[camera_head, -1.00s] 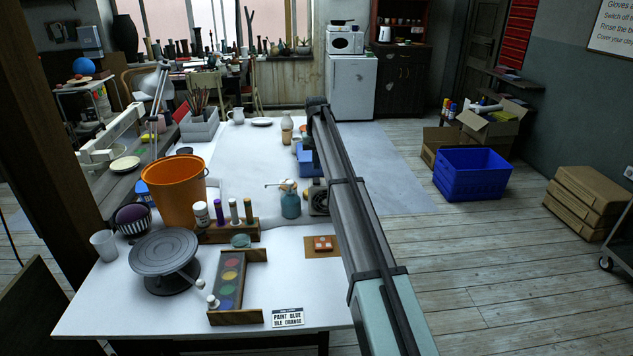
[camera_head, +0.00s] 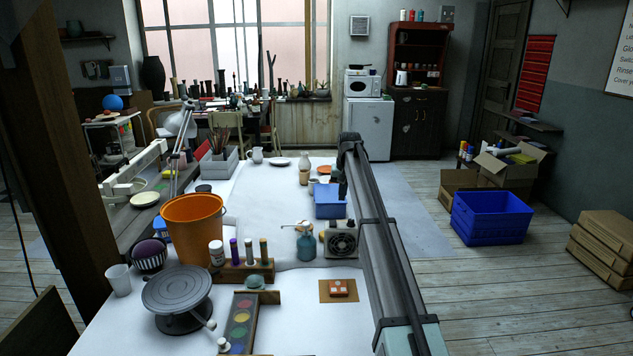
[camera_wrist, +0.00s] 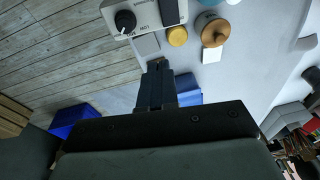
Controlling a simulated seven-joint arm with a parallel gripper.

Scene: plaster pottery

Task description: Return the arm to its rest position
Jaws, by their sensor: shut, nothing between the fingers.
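My arm reaches forward along the right side of the white table (camera_head: 315,318) in the head view. My gripper (camera_head: 342,190) hangs from its far end, by the blue bin on the table (camera_head: 328,201). In the wrist view my gripper (camera_wrist: 158,66) shows with its fingers together and nothing between them. The grey heater-like box (camera_head: 341,242) stands close to the arm, and part of a box with a black knob (camera_wrist: 125,22) shows in the wrist view.
An orange bucket (camera_head: 194,226), a turntable (camera_head: 177,295), a paint palette (camera_head: 240,320) and a teal bottle (camera_head: 306,245) stand on the table. Open floor (camera_head: 490,300) is to the right, with a blue crate (camera_head: 491,218) beyond.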

